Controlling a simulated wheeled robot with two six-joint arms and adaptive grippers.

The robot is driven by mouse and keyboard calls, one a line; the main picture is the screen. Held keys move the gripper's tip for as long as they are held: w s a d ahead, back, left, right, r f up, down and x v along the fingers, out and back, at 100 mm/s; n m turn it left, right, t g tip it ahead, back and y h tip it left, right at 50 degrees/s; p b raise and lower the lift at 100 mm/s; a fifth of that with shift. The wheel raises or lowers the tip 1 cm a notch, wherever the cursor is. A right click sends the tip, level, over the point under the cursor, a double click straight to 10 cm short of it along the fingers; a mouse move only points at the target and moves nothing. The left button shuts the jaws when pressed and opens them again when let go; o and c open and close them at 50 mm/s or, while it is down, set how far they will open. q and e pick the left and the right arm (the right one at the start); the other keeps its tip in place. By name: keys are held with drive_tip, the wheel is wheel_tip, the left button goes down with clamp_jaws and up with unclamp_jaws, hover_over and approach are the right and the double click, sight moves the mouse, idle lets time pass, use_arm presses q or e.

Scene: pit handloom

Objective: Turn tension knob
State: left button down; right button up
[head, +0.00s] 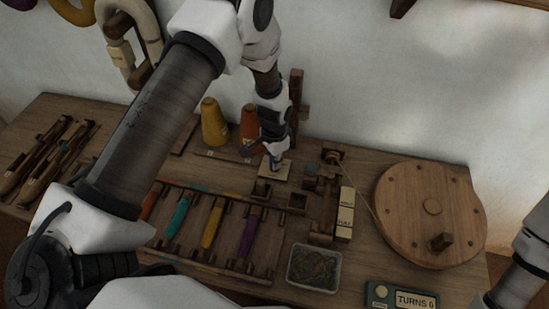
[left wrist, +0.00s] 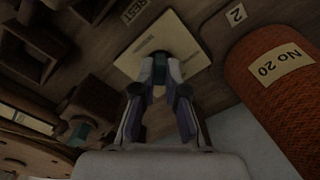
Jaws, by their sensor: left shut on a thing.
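My left gripper (head: 275,163) points down over a cream plate (head: 283,171), left of the wooden winding stand. In the left wrist view its fingers (left wrist: 157,75) are closed on a small dark teal piece (left wrist: 158,60) at the middle of the plate (left wrist: 182,48). The fingers hide much of this piece, and I cannot tell whether it is the tension knob. Another small teal piece (head: 311,168) sits on the wooden stand just right of the gripper; it also shows in the left wrist view (left wrist: 79,130). My right gripper is out of view.
An orange cone (head: 249,122) and a yellow cone (head: 214,124) stand close behind my left gripper. A large wooden wheel (head: 410,205) with a peg stands right. A rack of coloured bobbins (head: 212,227), a grey tray (head: 292,276) and a "TURNS 0" counter (head: 415,300) lie in front.

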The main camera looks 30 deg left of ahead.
use_arm(q)
drive_tip(key=shift+m, duration=1.5)
drive_tip(key=c, duration=1.2)
unclamp_jaws()
drive_tip(key=shift+r, duration=0.15)
wheel_tip(320, 180, up, 12)
drive_tip(key=shift+f, duration=0.1)
